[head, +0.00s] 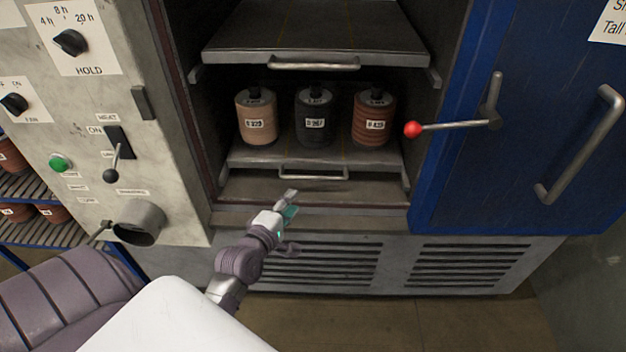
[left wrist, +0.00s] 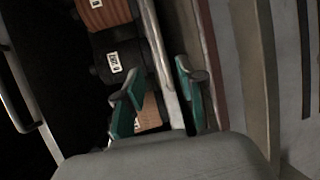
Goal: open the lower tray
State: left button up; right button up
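The lower tray (head: 245,156) is a grey slab inside the open oven, with a pale bar handle (head: 313,176) on its front edge. Three stacks of discs stand on it: tan (head: 256,120), black (head: 314,119) and red-brown (head: 373,121). My left gripper (head: 290,203) is just below and in front of the handle's left part. In the left wrist view its green-padded fingers (left wrist: 158,92) are apart, with a pale strip of the tray front (left wrist: 160,60) showing between and beyond them. I cannot tell whether they touch the handle. My right gripper is not in view.
The upper tray (head: 315,42) with its own handle (head: 313,65) is above. The blue door (head: 560,130) stands open at right, its red-knobbed lever (head: 412,129) near the opening. A control panel (head: 110,150) is at left. Floor in front is clear.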

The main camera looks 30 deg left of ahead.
aim_at(312, 179)
pick_arm(q)
jog(key=x, duration=1.3)
jog(key=shift+w+b, duration=0.25)
jog(key=shift+b, duration=0.15)
grip_shut()
